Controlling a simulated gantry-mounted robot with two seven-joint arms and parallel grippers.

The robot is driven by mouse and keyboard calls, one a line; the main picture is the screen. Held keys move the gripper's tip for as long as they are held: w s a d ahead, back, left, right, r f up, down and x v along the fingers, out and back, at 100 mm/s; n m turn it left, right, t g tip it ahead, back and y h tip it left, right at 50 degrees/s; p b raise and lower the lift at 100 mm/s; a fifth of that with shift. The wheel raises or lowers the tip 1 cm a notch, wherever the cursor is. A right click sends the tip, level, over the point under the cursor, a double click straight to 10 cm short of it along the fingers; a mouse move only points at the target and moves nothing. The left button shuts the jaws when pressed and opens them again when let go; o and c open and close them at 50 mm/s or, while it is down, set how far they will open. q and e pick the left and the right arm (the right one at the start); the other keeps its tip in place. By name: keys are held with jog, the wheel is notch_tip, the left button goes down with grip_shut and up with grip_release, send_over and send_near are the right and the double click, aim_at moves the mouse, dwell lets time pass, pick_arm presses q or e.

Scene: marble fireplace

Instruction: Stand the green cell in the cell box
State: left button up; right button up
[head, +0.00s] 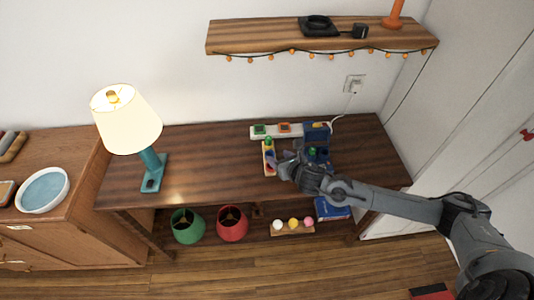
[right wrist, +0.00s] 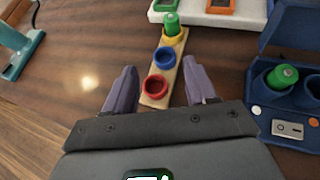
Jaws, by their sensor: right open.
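A green cell (right wrist: 171,24) stands upright in the yellow ring at the far end of a wooden rack (right wrist: 155,100). It also shows in the head view (head: 268,141). The rack's blue and red rings look empty. The open blue box (right wrist: 262,88), likely the cell box, is to the right, with its lid raised. My left gripper is out of view.
A white strip (head: 272,131) with green and orange squares lies behind the rack. A teal lamp (head: 150,160) stands at the table's left. A wall shelf (head: 270,36) hangs above. The table's middle left is clear.

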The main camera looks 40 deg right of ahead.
aim_at(269, 138)
jog(key=d+b, duration=0.1)
jog(key=w+b, duration=0.1)
jog(key=w+d+t+b, duration=0.1)
jog(key=shift+w+d+r, duration=0.15)
jog(key=shift+d+r, duration=0.1)
jog(key=shift+d, duration=0.1)
jog(key=x, duration=0.2)
jog(key=b+x, duration=0.1)
jog(key=x, duration=0.1)
jog(key=r+x, duration=0.1)
jog(key=shift+w+f, duration=0.25)
jog(key=shift+w, duration=0.3)
jog(key=b+x, duration=0.1)
jog(key=x, duration=0.1)
jog(key=b+x, duration=0.1)
jog(key=x, duration=0.1)
jog(key=shift+d+f, duration=0.25)
jog(key=shift+w+d+f, duration=0.1)
jog(key=shift+w+f, duration=0.05)
jog(key=shift+w, duration=0.35)
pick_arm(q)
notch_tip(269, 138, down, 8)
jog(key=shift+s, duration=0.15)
pick_arm(e)
grip_shut()
